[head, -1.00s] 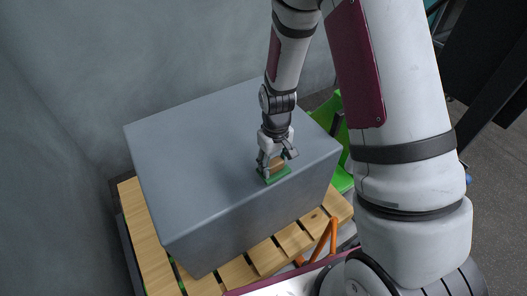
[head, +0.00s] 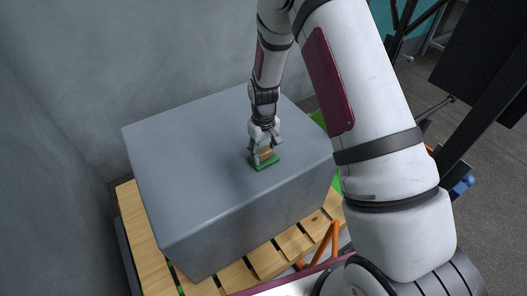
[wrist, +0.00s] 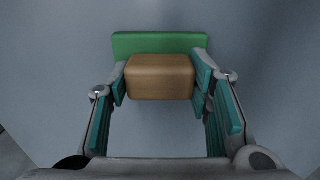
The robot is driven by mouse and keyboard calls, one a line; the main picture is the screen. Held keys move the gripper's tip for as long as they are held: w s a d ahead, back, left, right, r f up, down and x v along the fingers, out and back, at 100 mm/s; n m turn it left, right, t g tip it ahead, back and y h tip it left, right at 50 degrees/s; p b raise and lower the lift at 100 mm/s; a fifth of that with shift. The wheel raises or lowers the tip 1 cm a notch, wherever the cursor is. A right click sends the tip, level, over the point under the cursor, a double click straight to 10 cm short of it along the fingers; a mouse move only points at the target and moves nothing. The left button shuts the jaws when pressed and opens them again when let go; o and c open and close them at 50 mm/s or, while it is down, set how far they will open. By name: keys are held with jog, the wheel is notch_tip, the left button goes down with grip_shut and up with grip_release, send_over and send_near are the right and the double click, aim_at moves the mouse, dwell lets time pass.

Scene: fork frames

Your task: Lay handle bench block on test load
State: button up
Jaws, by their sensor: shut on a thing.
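The handle bench block has a green base (head: 266,164) and a brown wooden grip (head: 266,153). In the wrist view its grip (wrist: 160,77) sits between my two finger pads, with the green base (wrist: 160,42) beyond it. My gripper (head: 264,149) is shut on the grip from above. The test load is a large grey box (head: 200,150) with a flat, bare top. The block is over the right part of that top, inside its edges. I cannot tell whether the base touches the top or hangs just above it.
The grey box stands on a wooden slatted pallet (head: 133,215). A grey wall (head: 60,100) rises behind and to the left. An orange frame (head: 322,250) is at the near right and a green thing shows behind the box's right side. The rest of the top is clear.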

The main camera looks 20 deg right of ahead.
aim_at(264, 150)
jog(key=shift+f, duration=0.1)
jog(key=o, duration=1.3)
jog(key=shift+o, duration=0.2)
notch_tip(264, 150, up, 12)
jog(key=p, duration=0.1)
jog(key=shift+r, duration=0.2)
